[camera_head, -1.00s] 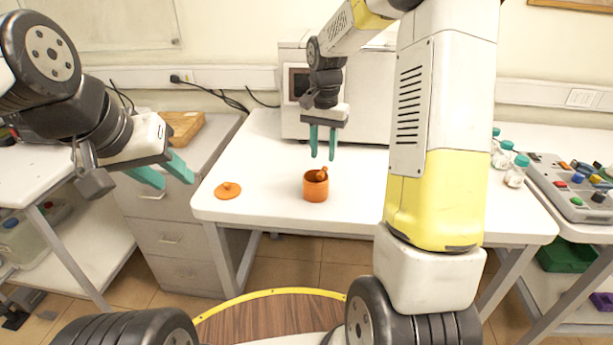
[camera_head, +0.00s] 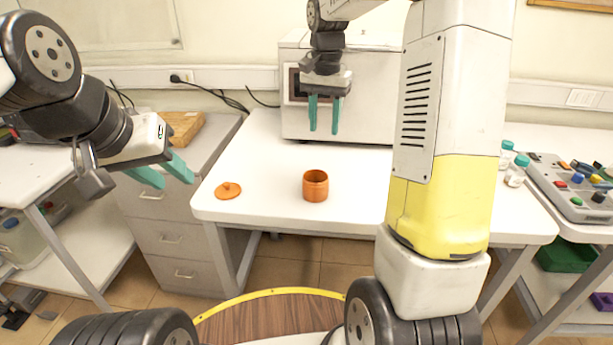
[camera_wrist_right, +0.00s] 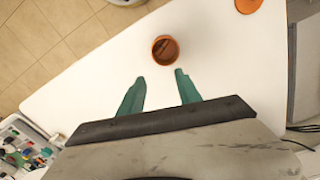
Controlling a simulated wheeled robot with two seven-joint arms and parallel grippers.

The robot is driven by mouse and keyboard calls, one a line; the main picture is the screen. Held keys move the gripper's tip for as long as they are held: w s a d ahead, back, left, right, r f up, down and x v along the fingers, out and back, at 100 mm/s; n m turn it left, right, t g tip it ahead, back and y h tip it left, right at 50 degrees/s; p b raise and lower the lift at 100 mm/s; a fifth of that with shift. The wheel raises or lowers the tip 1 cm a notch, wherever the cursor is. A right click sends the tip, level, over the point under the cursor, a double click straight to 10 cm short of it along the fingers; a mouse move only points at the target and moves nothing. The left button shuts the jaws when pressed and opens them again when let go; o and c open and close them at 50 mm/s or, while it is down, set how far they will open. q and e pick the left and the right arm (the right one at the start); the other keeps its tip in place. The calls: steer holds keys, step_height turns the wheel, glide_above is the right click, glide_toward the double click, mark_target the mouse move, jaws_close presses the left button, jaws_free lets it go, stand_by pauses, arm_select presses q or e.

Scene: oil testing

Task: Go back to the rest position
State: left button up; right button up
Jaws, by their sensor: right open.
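My right gripper (camera_head: 324,131) is open and empty, hanging fingers down above the far part of the white table. In the right wrist view its spread fingers (camera_wrist_right: 160,77) have a clear gap between them. An orange round pot (camera_head: 315,187) stands upright and open on the table, below and nearer than this gripper. In the right wrist view the pot (camera_wrist_right: 165,49) has a brownish thing inside that I cannot identify. An orange lid (camera_head: 228,190) with a knob lies on the table left of the pot. My left gripper (camera_head: 176,182) is open and empty, left of the table over the drawers.
A white boxy machine (camera_head: 364,100) stands at the back of the table (camera_head: 262,160), behind my right gripper. Bottles with teal caps (camera_head: 516,170) and a grey control panel (camera_head: 580,188) are at the right. A wooden block (camera_head: 184,127) sits on the drawer cabinet.

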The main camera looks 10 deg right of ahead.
steer(key=s+a+r+n+t+y, duration=0.1)
steer(key=s+r+n+t, duration=0.1)
steer(key=s, duration=1)
steer(key=s+a+r+n+t+y, duration=0.1)
steer(key=s+n+t, duration=0.3)
steer(key=s, duration=0.8)
steer(key=shift+s+r+n, duration=0.15)
steer(key=shift+r+n, duration=0.25)
steer(key=shift+r, duration=0.3)
